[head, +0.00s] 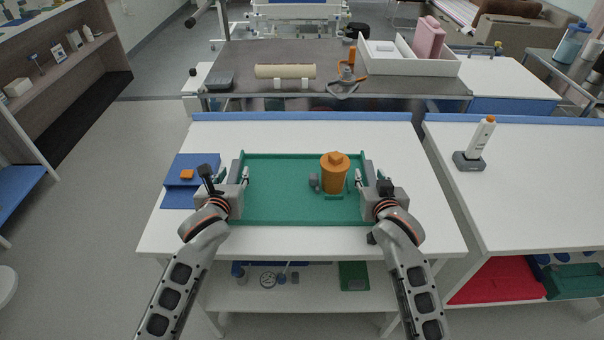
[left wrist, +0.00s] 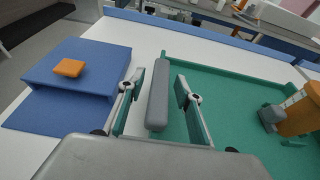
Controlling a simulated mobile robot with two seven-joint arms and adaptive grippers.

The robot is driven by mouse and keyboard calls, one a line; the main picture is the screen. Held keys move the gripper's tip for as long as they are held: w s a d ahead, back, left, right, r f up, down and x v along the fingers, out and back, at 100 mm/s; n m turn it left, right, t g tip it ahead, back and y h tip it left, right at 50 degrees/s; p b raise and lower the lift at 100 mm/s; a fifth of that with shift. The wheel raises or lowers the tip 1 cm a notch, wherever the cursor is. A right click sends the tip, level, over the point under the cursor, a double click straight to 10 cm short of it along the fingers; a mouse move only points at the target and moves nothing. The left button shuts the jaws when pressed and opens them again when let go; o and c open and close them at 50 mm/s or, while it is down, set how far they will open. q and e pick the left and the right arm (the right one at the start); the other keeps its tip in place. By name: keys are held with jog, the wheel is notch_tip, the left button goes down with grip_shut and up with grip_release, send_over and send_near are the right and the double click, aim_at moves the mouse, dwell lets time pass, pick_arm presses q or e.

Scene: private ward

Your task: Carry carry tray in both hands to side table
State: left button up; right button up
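The green carry tray (head: 285,212) lies flat on a white table (head: 300,138); it also shows in the left wrist view (left wrist: 235,85). On it stand an orange lidded jug (head: 334,176) and a small grey item (head: 314,181) beside it. My left gripper (head: 234,176) is at the tray's left end. In the left wrist view its fingers (left wrist: 158,92) stand apart on either side of a grey handle bar (left wrist: 158,100), with gaps showing. My right gripper (head: 371,176) is at the right end, its fingers apart across the tray's end wall. Which surface is the side table is unclear.
A blue stand (head: 190,168) with an orange block (head: 187,174) is left of the tray. Another white table (head: 540,190) is at the right, with a white device (head: 480,140) on it. A grey bench (head: 225,60) with a white box (head: 410,64) is beyond.

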pick_arm(q)
jog(key=v, duration=1.2)
pick_arm(e)
jog(key=v, duration=1.2)
